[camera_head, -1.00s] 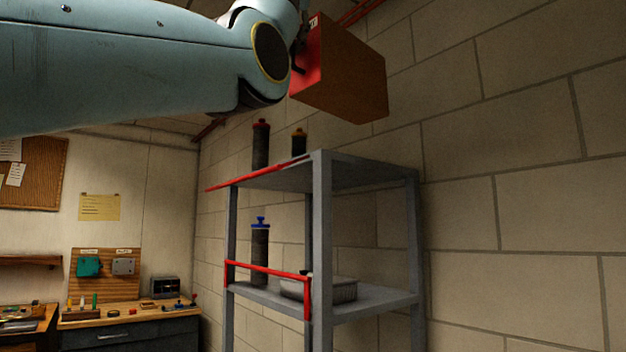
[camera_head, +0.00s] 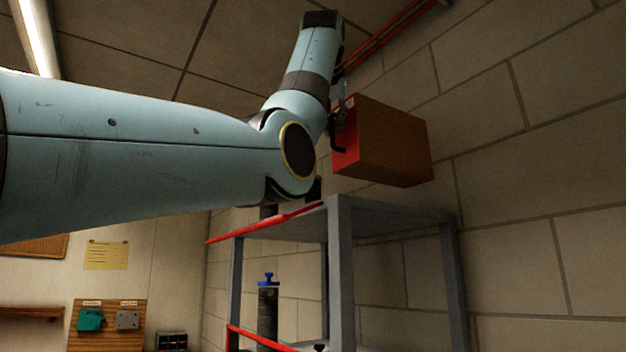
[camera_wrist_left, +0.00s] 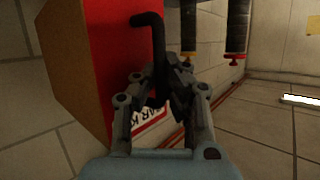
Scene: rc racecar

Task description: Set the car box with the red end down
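The car box (camera_head: 390,143) is a brown box with a red end, held in the air just above the grey shelf unit's top board (camera_head: 385,214). Its red end faces left, toward my left gripper (camera_head: 338,122), and its long side is roughly level. In the left wrist view the red end (camera_wrist_left: 105,45) shows a white label, partly hidden by the fingers. My left gripper (camera_wrist_left: 165,95) looks shut on a black bent handle at the red end. Whether the box touches the shelf is hard to tell; a gap seems to show. My right gripper is not in view.
A blue-capped bottle (camera_head: 268,310) stands on the lower shelf. Bottles on the top board are mostly hidden behind my left arm. A red rail (camera_head: 265,225) runs along the top board's edge. A block wall (camera_head: 530,150) is close behind the box.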

